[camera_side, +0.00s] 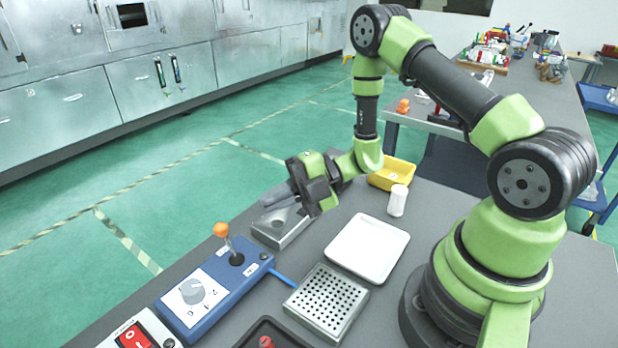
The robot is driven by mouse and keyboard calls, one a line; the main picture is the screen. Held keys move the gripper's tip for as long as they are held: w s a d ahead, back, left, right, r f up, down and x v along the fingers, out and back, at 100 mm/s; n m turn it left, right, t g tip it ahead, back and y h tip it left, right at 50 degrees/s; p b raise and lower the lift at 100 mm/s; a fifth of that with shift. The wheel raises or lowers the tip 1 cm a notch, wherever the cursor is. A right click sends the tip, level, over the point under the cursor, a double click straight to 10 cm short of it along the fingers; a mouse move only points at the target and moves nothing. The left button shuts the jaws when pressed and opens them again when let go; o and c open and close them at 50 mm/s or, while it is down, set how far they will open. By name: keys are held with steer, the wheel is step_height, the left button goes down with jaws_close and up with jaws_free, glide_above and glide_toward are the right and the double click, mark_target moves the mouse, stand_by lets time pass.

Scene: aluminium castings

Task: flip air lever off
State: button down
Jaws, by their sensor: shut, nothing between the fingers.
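The lever (227,240) has an orange knob and stands on a blue control box (208,306) at the table's left edge. It leans slightly to the left, out of its dark round base. The small labels beside it are too small to read, so I cannot tell which position is on or off. My gripper (268,199) is shut and empty. It points left, above a grey metal block, up and to the right of the lever and apart from it.
A grey metal block (282,233), a white tray (367,247), a perforated block (326,302), a white cylinder (397,200) and a yellow bin (391,173) stand to the right.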

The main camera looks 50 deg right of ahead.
steer(key=r+v, duration=0.1)
steer(key=v, duration=0.7)
steer(key=shift+w+r, duration=0.2)
steer(key=shift+w, duration=0.1)
steer(key=shift+d, duration=0.15)
